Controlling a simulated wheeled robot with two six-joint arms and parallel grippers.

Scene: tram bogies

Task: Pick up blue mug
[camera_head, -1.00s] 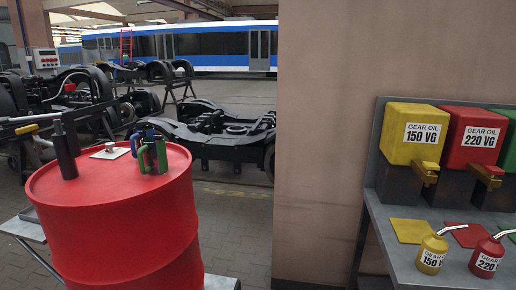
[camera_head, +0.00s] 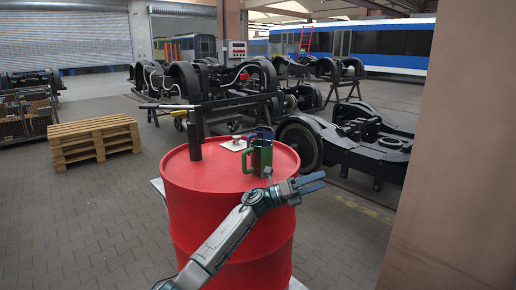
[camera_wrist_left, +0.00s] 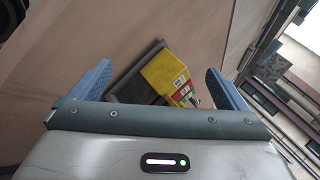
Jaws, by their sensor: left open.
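The blue mug (camera_head: 262,131) stands on top of the red drum (camera_head: 232,217) in the head view. It is largely hidden behind a green mug (camera_head: 261,155), and I cannot tell whether the two touch. My left gripper (camera_head: 319,182) is open and empty, in front of and to the right of the mugs, with its fingers pointing right. In the left wrist view its two blue fingers (camera_wrist_left: 158,82) are spread apart with nothing between them close by. No mug shows in that view. My right gripper is not in view.
A dark cylinder (camera_head: 196,136) and a white plate with a small metal piece (camera_head: 234,145) share the drum top. Bogies stand behind. A wooden pallet stack (camera_head: 95,139) is at left, a wall (camera_head: 455,190) at right. The wrist view shows a yellow oil container (camera_wrist_left: 163,70).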

